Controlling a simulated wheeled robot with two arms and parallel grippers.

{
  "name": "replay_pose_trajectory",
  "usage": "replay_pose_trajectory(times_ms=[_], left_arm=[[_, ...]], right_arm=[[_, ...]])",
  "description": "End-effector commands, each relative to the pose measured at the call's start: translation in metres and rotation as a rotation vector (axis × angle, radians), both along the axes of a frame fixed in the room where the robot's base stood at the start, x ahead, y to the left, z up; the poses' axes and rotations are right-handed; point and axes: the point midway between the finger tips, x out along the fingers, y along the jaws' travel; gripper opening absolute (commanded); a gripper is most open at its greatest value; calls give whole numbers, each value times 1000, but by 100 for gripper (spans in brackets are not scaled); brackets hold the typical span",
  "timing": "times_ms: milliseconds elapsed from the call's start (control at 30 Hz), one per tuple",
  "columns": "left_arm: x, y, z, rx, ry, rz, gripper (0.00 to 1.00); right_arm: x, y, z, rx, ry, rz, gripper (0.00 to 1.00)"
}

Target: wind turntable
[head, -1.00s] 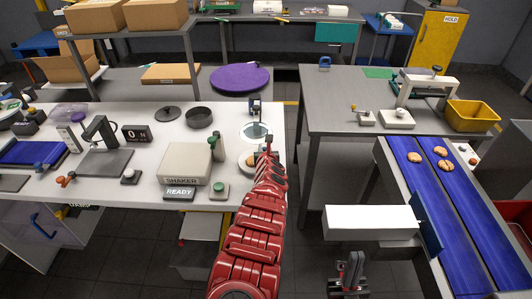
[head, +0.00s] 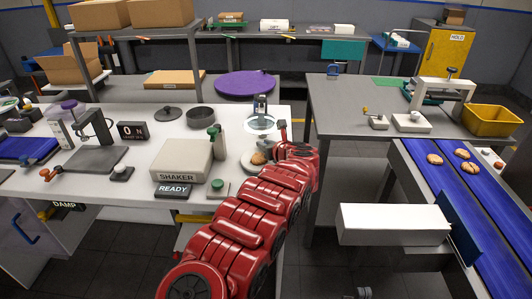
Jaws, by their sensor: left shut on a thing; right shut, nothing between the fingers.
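A small round turntable (head: 250,167) stands at the right end of the white bench, with a brown biscuit (head: 258,157) on it. My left gripper (head: 283,139) is just right of the turntable, at the bench's right edge. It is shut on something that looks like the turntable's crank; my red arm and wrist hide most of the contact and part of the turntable. My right gripper (head: 361,293) shows only as a dark tip at the bottom edge, shut and empty, well away from the bench.
A magnifier (head: 260,123) stands behind the turntable. A gap separates the bench from the grey table (head: 345,120). Biscuits lie on a blue conveyor (head: 480,210) at right.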

Motion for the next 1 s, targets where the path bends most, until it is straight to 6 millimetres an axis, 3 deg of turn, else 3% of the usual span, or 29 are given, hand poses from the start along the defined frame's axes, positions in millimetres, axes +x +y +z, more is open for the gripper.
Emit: replay_pose_trajectory(times_ms=[167,600,633,767,1000], left_arm=[[1,1,-1,-2,-2,14,0],[1,1,0,-2,-1,19,0],[1,1,1,-2,-1,19,27],[1,1,0,-2,-1,19,50],[1,1,0,-2,-1,19,52]], right_arm=[[0,0,-9,0,0,0,0],[0,0,-9,0,0,0,0],[0,0,-9,0,0,0,0],[0,0,-9,0,0,0,0],[0,0,-9,0,0,0,0]])
